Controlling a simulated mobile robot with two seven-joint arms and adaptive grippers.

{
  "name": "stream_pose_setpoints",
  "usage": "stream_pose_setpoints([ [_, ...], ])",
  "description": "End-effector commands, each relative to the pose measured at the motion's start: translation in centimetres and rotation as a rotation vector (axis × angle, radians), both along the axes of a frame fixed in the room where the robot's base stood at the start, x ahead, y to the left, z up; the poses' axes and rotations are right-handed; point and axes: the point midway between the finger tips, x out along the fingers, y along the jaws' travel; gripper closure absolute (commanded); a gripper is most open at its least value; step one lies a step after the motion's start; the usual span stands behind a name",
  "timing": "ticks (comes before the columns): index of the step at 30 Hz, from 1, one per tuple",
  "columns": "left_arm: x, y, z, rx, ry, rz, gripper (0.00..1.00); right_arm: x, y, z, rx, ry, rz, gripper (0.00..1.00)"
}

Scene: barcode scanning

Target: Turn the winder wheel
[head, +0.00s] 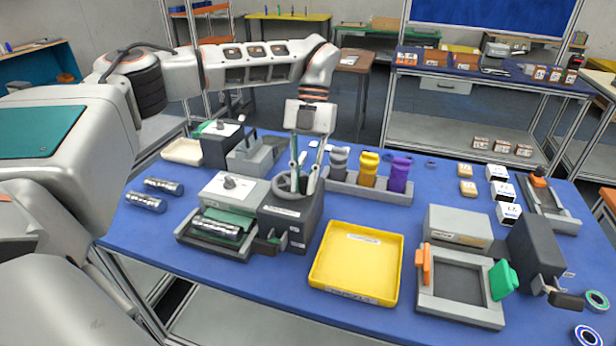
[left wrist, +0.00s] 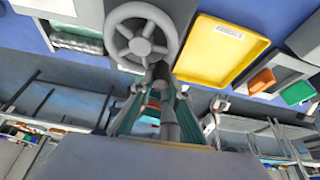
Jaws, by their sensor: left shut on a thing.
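The grey spoked winder wheel (head: 280,189) lies flat on top of a dark grey winder housing (head: 290,225) at the middle of the blue table. My left gripper (head: 305,181) comes down from above, at the wheel's far right side. Its fingers are shut on an upright grey handle at the wheel's rim. In the left wrist view the wheel (left wrist: 141,47) shows at the top, and the handle (left wrist: 160,72) stands between the teal-sided fingers of the left gripper (left wrist: 159,88). The handle's lower end is partly hidden. My right gripper is in neither view.
Left of the housing is a cradle (head: 188,240) with a silver roll and green material. A yellow tray (head: 318,262) is in front to the right. A rack (head: 398,196) with grey, yellow and purple items stands just behind. Some table between tray and right-hand fixture (head: 470,313) is clear.

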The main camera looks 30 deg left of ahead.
Motion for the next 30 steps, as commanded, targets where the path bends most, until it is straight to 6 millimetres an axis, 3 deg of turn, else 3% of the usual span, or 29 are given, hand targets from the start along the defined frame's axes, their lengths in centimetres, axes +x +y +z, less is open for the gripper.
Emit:
stream_pose_setpoints([
  [18, -2.1, 1.7, 0.0, 0.002, 0.001, -0.585, 1.00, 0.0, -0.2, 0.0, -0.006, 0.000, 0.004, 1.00],
  [30, -2.7, 3.0, 0.0, 0.000, 0.000, -0.870, 1.00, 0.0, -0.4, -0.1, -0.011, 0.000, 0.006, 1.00],
])
